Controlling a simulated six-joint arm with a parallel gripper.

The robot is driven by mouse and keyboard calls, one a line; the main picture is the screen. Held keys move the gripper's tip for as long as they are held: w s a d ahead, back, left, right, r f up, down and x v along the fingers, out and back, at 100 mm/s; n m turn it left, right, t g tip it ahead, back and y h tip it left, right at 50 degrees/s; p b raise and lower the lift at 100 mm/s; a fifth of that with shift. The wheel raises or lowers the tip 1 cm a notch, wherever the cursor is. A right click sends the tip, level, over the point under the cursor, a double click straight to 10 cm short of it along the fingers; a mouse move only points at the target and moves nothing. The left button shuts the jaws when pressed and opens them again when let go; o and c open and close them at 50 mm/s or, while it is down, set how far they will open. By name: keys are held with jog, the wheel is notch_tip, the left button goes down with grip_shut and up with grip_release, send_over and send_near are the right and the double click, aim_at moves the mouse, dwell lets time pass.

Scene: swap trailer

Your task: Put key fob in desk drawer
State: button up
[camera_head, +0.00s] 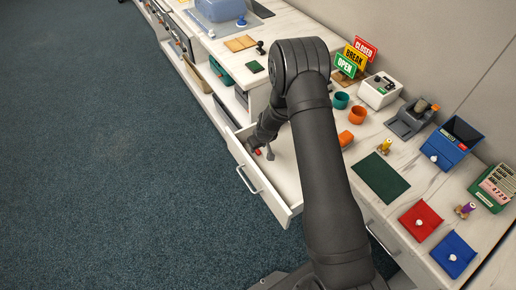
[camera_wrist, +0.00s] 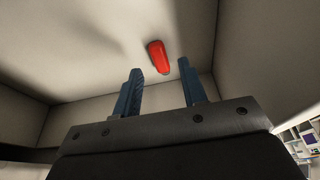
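The desk drawer (camera_head: 285,186) is pulled open, with its handle facing the carpet; its pale inside fills most of the wrist view (camera_wrist: 90,65). A small red object, which looks like the key fob (camera_head: 257,152), lies on the drawer floor. It also shows in the wrist view (camera_wrist: 158,57), just beyond the fingertips and between their lines. My gripper (camera_head: 262,150) is inside or just over the drawer, pointing down. In the wrist view its two blue fingers (camera_wrist: 160,78) are apart with nothing between them. The gap between fob and fingertips is hard to judge.
The counter above holds a dark green mat (camera_head: 381,177), a red pouch (camera_head: 421,220), a blue pouch (camera_head: 453,254), cups (camera_head: 340,100) and signs (camera_head: 355,57). The drawer walls stand close around my gripper. Carpet floor (camera_head: 110,150) is clear at left.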

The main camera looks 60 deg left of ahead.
jog(key=v, duration=0.9)
jog(key=shift+r, duration=0.2)
jog(key=shift+d, duration=0.1)
jog(key=x, duration=1.2)
jog(key=shift+r, duration=0.75)
